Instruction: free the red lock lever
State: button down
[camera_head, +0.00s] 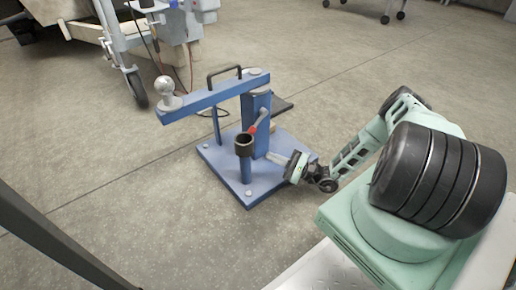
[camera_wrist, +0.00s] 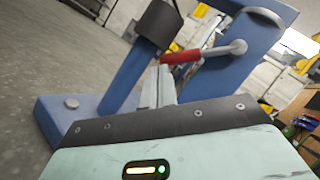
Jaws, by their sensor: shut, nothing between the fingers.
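The red lock lever (camera_head: 253,129) is on the upright post of the blue stand, just above and beside a black ring-like collar. In the wrist view the red grip (camera_wrist: 181,56) points left from a grey metal arm, which joins a round pivot (camera_wrist: 238,47) on the blue post. My gripper (camera_head: 270,156) reaches in from the right, low beside the post. Its slim fingers (camera_wrist: 160,72) are together and empty, with their tips appearing just below the left end of the red grip. I cannot tell whether they touch it.
The blue stand has a flat base plate (camera_head: 221,158), a top beam (camera_head: 215,95) with a ball (camera_head: 165,86) and a black handle (camera_head: 222,72). A wheeled trailer jack (camera_head: 138,90) stands behind left. Floor to the left is clear.

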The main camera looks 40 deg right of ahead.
aim_at(253, 128)
jog(key=d+f+m+t+h, duration=0.1)
jog(key=t+h, duration=0.1)
jog(key=d+f+m+t+h, duration=0.1)
jog(key=m+t+h, duration=0.1)
jog(key=shift+s+d+f, duration=0.1)
jog(key=shift+d+f, duration=0.15)
jog(key=shift+d, duration=0.1)
jog(key=shift+m, duration=0.3)
jog(key=b+x, duration=0.5)
jog(key=x, duration=0.5)
jog(key=shift+d, duration=0.15)
jog(key=a+r+m+t+h+p, duration=0.1)
jog(key=a+m+p, duration=0.1)
jog(key=p, duration=0.2)
jog(key=shift+a+r, duration=0.15)
jog(key=shift+r, duration=0.1)
